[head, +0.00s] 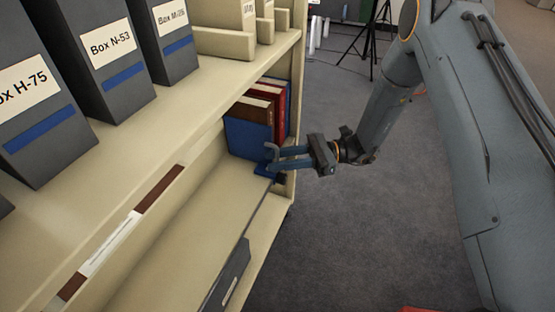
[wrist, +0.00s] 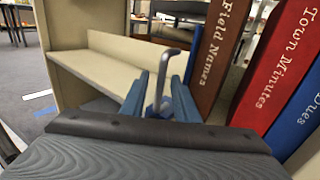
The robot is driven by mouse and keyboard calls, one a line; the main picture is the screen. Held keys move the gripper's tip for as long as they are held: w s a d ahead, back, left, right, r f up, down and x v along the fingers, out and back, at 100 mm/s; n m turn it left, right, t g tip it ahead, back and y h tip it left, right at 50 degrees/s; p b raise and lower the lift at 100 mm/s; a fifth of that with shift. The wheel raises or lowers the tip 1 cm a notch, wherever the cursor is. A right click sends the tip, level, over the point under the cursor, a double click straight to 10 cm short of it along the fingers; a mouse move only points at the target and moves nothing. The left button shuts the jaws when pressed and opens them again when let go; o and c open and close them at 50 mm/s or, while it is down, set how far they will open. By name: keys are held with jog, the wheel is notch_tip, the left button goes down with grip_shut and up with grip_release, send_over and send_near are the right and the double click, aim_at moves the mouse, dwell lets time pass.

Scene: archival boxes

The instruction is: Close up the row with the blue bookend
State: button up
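The blue bookend (head: 247,137) stands upright on the lower shelf against the near side of the book row, its flat blue foot (head: 265,171) on the shelf. A strip of its plate shows in the wrist view (wrist: 192,52). The row is a brown "Field Names" book (wrist: 222,50), a red "Town Minutes" book (wrist: 285,70) and a blue book (wrist: 302,118). My gripper (head: 274,157) is at the bookend, its fingers low over the foot. In the wrist view, a grey hooked handle (wrist: 163,82) rises between the fingers, with small gaps seeming to show beside it.
The upper shelf (head: 160,130) overhangs the row and carries grey archival boxes (head: 105,50). The shelf unit's end post (head: 291,180) is close beside my gripper. The lower shelf before the bookend is bare (head: 190,205). Open carpet (head: 360,230) lies right of the unit.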

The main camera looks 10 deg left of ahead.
jog(key=v, duration=0.7)
jog(key=shift+d, duration=0.25)
jog(key=shift+c, duration=1.3)
jog(key=shift+s+d+f+m+t, duration=0.1)
jog(key=shift+s+d+m+t, duration=0.15)
jog(key=shift+m, duration=0.35)
jog(key=c, duration=0.4)
jog(key=s+m+t, duration=0.1)
jog(key=m, duration=0.2)
jog(key=s+d+m+t+y, duration=0.1)
jog(key=s+m+t, duration=0.1)
jog(key=m, duration=0.2)
jog(key=s+d+m+t+y, duration=0.1)
jog(key=m+t, duration=0.1)
jog(key=m, duration=0.1)
jog(key=shift+s+d+m, duration=0.2)
jog(key=shift+s+m, duration=0.1)
jog(key=shift+s, duration=0.1)
grip_shut()
jog(key=s+d+m+t, duration=0.3)
jog(key=s+m+t, duration=0.3)
jog(key=m, duration=0.7)
jog(key=w+a+b, duration=0.2)
jog(key=w+a, duration=0.3)
jog(key=a, duration=0.5)
jog(key=shift+w+m+h, duration=0.3)
jog(key=shift+h, duration=0.1)
